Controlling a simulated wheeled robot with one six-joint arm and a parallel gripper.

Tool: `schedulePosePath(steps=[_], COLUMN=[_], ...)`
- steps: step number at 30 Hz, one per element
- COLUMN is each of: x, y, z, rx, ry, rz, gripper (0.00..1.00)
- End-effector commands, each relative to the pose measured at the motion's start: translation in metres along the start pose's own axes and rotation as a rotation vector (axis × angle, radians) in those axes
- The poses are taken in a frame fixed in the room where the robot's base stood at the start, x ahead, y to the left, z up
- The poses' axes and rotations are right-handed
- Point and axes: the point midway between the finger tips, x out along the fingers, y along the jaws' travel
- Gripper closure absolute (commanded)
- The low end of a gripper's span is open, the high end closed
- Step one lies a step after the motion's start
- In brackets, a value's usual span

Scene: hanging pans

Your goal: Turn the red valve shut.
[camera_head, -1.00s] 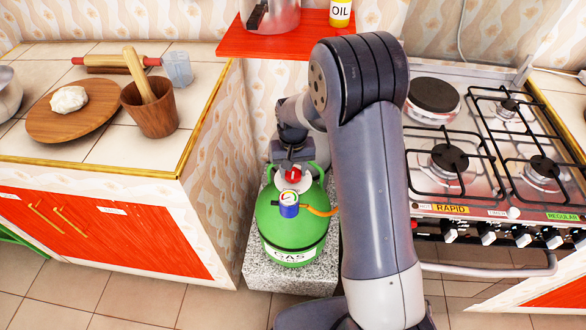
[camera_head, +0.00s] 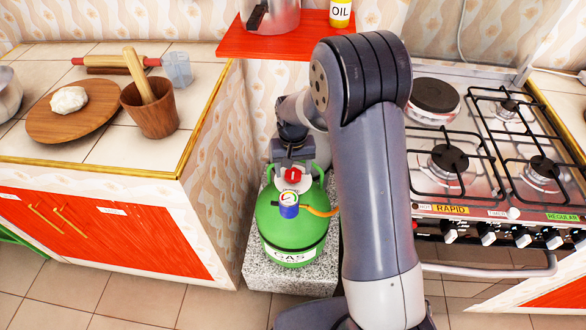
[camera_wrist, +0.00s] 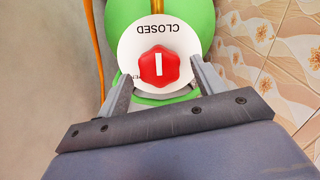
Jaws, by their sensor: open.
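The red valve (camera_wrist: 158,66) is a lobed knob with a white bar on top, at the centre of a white disc (camera_wrist: 183,48). The disc reads CLOSED, upside down in the wrist view, and the bar lines up towards that word. More lettering is partly hidden by the left finger. My gripper (camera_wrist: 160,74) is open, one finger on each side of the knob, with gaps visible. Whether it touches the disc I cannot tell. In the head view the valve (camera_head: 292,175) sits on top of the green gas cylinder (camera_head: 290,232), below my gripper (camera_head: 293,163).
A gauge (camera_head: 288,200) and an orange hose (camera_head: 320,211) are on the cylinder's front. The cylinder stands on a speckled stone block (camera_head: 262,277) between the tiled counter (camera_head: 80,150) and the stove (camera_head: 470,180). A red shelf (camera_head: 290,45) hangs above.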

Motion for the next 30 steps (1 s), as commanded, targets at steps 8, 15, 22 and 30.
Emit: schedulePosePath(steps=[8,15,22,30], x=[-0.056,-0.092,-0.101,-0.1], y=[0.0,0.0,0.0,0.0], z=[-0.001,-0.001,0.0,0.0], rx=[0.0,0.001,0.001,0.001], ry=[0.006,0.003,0.001,0.001], rz=[-0.001,-0.001,0.0,0.0], gripper=[0.35,0.35,0.35,0.35])
